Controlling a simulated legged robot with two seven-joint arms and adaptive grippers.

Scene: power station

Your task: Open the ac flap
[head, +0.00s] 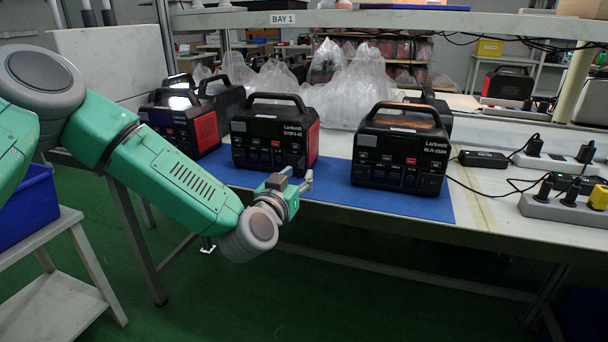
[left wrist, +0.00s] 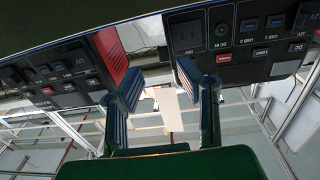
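Three black power stations stand in a row on a blue mat (head: 420,208): the left one (head: 172,122) and middle one (head: 262,140) have red side panels, and the right one (head: 398,155) is marked BLR-2500. My left gripper (head: 296,180) is in front of the middle station's lower right front. In the left wrist view its two fingers (left wrist: 157,82) are apart with nothing between them. That view shows two station fronts upside down, with a dark square panel (left wrist: 186,32) beyond the right-hand finger. I cannot tell which panel is the AC flap. My right gripper is out of view.
The white workbench (head: 492,215) has its front edge just below the mat. Clear plastic bags (head: 345,85) lie behind the stations. A power strip (head: 570,205) and black adapters with cables are at right. A blue bin (head: 28,205) stands at left.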

